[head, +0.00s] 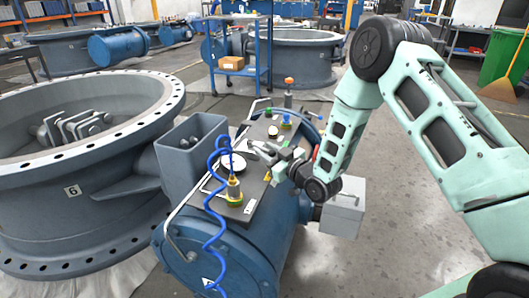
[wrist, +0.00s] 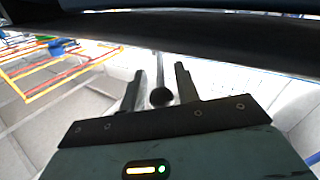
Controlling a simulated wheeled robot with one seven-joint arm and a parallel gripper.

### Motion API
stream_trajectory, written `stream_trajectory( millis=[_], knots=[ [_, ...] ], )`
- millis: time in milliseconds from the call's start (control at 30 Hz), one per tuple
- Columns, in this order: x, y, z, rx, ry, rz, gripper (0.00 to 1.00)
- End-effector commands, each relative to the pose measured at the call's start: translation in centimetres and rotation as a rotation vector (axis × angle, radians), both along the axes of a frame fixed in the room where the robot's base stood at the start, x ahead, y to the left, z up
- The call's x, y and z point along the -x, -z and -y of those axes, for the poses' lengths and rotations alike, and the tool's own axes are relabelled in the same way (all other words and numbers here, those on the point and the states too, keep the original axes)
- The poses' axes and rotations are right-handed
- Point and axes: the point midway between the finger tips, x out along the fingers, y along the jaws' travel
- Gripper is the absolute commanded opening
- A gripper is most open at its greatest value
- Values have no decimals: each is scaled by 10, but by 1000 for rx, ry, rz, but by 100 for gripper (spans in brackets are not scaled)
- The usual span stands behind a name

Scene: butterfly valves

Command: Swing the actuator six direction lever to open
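The valve marked 6 (head: 72,190) stands at the left of the head view. Its blue actuator (head: 235,258) lies to the right, with a dark control plate (head: 243,206) on top. My gripper (head: 268,157) is low over the plate, its fingers pointing left. In the wrist view my gripper (wrist: 160,90) is open, one finger on each side of a dark round knob on a thin rod (wrist: 161,97). Clear gaps show between knob and fingers. This looks like the lever's end, but my gripper hides the lever in the head view.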

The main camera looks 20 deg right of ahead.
Motion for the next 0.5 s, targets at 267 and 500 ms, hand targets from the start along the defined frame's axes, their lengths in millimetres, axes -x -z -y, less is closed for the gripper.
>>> stream_trajectory(
  millis=[267, 500],
  knots=[
    [-15, 0, -8, 0, 0, 0, 32],
    [-15, 0, -8, 0, 0, -1, 29]
  ],
)
